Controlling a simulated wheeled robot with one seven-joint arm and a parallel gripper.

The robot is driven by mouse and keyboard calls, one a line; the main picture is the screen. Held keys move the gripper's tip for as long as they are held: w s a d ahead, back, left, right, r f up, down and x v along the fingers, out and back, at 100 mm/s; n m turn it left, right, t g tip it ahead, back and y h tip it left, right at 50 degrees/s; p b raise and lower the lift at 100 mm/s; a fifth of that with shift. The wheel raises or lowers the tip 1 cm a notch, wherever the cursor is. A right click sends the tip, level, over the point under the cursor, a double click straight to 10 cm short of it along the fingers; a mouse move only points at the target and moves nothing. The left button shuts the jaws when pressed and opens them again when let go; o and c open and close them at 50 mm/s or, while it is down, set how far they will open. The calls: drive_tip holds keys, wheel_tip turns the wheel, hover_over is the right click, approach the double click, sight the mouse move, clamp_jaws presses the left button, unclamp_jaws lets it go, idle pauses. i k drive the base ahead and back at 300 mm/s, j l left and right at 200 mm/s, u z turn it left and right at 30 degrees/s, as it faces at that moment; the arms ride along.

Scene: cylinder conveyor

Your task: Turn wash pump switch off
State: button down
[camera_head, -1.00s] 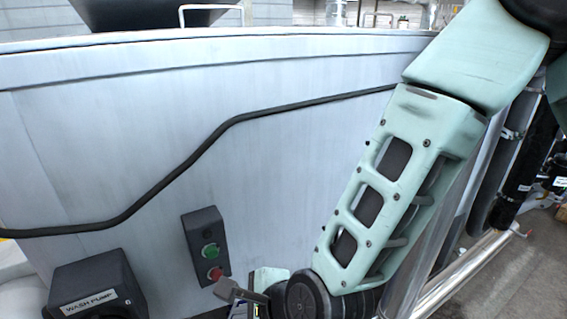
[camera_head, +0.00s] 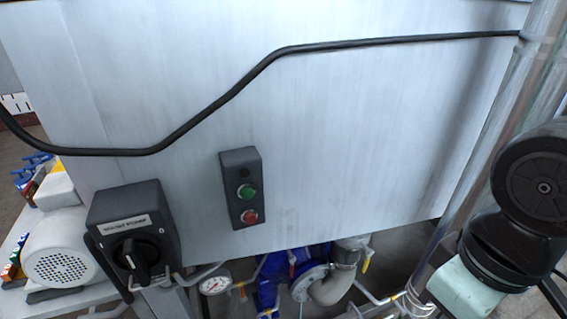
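The wash pump switch box (camera_head: 165,208) is a dark grey box on the lower left of the metal panel, with a white label on its upper front. Its black rotary knob (camera_head: 138,262) sits below the label, with its handle close to upright. My gripper is out of view; only a dark joint and a pale green link of my arm show at the right edge, well away from the switch.
A button box with a green button (camera_head: 246,191) and a red button (camera_head: 249,216) is right of the switch. A black cable (camera_head: 215,105) crosses the panel. Below are a pressure gauge (camera_head: 215,284), pipes and a blue pump (camera_head: 268,284). A white motor (camera_head: 62,250) stands at left.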

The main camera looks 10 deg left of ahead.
sight(137, 254)
drive_tip(key=u, duration=1.6)
drive_tip(key=k+j+z, duration=0.1)
drive_tip(key=j+z, duration=0.25)
drive_tip(key=k+j+z, duration=0.1)
drive_tip(key=j+z, duration=0.25)
drive_tip(key=k+j+z, duration=0.15)
drive_tip(key=j+z, duration=0.25)
drive_tip(key=l, duration=0.1)
